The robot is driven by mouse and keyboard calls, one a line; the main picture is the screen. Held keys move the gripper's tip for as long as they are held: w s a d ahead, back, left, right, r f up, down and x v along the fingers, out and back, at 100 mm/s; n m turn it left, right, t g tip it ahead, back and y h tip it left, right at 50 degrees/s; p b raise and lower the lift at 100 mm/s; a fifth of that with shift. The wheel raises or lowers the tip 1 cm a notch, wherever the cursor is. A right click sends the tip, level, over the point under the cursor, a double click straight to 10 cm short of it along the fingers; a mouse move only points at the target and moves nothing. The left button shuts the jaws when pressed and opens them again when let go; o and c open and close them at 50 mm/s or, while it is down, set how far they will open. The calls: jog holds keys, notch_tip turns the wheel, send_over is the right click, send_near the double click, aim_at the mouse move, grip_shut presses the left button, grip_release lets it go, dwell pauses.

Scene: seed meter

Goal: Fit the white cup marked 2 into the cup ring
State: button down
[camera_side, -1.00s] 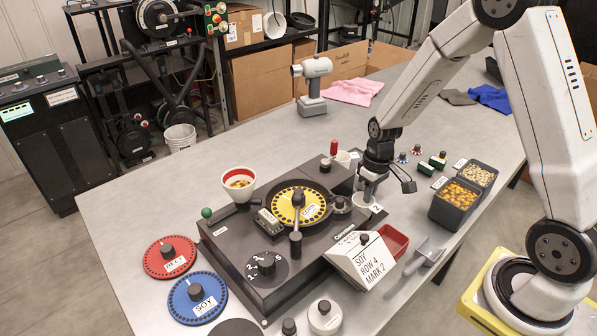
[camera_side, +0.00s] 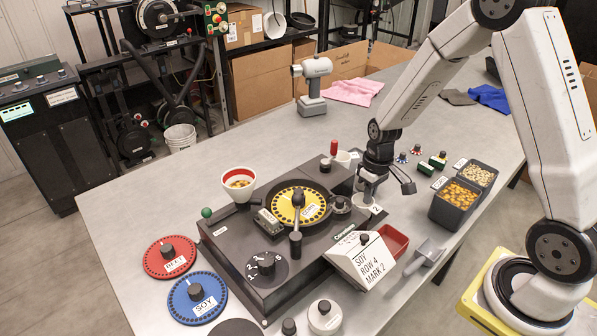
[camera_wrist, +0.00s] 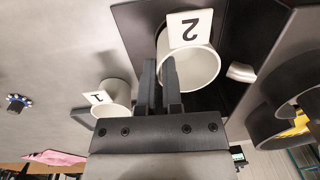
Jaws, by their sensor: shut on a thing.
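The white cup marked 2 (camera_wrist: 203,68) is at the top middle of the wrist view, its open mouth and number plate showing. In the side view the cup (camera_side: 376,210) is at the right edge of the dark seed meter (camera_side: 285,262), partly hidden by my gripper. My gripper (camera_wrist: 163,68) is shut on the cup's rim wall at its left side in the wrist view; it also shows in the side view (camera_side: 368,194). I cannot clearly make out the cup ring or whether the cup touches it.
A white cup marked 1 (camera_wrist: 112,93) stands close by on the left in the wrist view. A red tray (camera_side: 394,242), a sign box (camera_side: 345,262) and a scoop (camera_side: 428,256) lie in front. Seed bins (camera_side: 452,208) stand to the right.

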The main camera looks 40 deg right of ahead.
jog(key=shift+f, duration=0.25)
dwell(0.3)
jog(key=shift+c, duration=2.3)
grip_release()
jog(key=shift+r, duration=0.1)
jog(key=shift+r, duration=2.9)
jog(key=s+a+r+t, duration=0.2)
jog(key=s+a+r, duration=0.1)
jog(key=s+a, duration=0.5)
jog(key=shift+s+a+r+t+h, duration=0.15)
jog(key=shift+s+r+t+h, duration=0.15)
jog(key=shift+s+h, duration=0.15)
